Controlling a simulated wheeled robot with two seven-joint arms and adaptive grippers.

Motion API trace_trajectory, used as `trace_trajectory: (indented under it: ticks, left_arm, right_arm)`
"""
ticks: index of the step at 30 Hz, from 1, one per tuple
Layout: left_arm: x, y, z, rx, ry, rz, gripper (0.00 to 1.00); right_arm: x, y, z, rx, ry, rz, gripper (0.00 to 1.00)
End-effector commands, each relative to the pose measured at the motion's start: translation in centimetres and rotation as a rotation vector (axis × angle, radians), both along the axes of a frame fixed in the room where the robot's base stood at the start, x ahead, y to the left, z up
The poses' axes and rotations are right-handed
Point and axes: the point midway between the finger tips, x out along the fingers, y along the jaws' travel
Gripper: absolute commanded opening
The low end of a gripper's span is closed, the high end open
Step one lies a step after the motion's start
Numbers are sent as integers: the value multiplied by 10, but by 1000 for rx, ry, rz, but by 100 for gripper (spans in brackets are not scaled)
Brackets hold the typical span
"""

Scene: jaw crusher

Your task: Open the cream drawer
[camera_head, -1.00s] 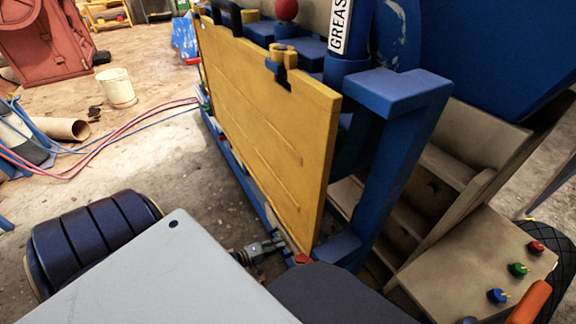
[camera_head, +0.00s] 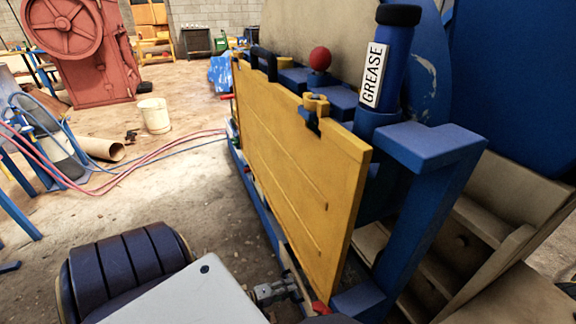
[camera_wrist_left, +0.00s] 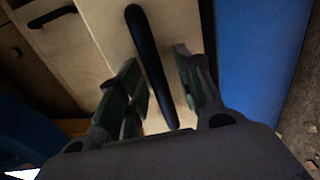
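In the left wrist view a cream drawer front (camera_wrist_left: 106,28) fills the upper middle, with a long black bar handle (camera_wrist_left: 148,62) on it. My left gripper (camera_wrist_left: 156,60) is open, with one finger on each side of the handle. A gap shows between the handle and each finger, and I cannot tell whether either touches it. The drawer's edges are partly hidden by the gripper and shadow, so how far it is out is unclear. In the head view I cannot make out the left gripper for certain. My right gripper is not in view.
Another black handle (camera_wrist_left: 50,17) is at the upper left of the wrist view, and a blue surface (camera_wrist_left: 250,50) lies close on the right. In the head view a yellow panel (camera_head: 290,150), blue frame (camera_head: 425,150) and cream shelving (camera_head: 500,215) stand ahead. Hoses (camera_head: 150,165) cross the floor.

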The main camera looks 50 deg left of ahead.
Motion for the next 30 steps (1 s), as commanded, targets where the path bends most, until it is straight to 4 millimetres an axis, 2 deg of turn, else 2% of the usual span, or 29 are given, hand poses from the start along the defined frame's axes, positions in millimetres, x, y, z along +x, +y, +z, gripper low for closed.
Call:
trace_trajectory:
  ticks: [7,14,30]
  left_arm:
    - [-2,1,1,0,0,0,35]
    - [-14,6,3,0,0,1,35]
    - [-65,23,14,1,2,0,35]
  right_arm:
    - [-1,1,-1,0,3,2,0]
    - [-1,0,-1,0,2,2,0]
    - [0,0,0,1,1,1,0]
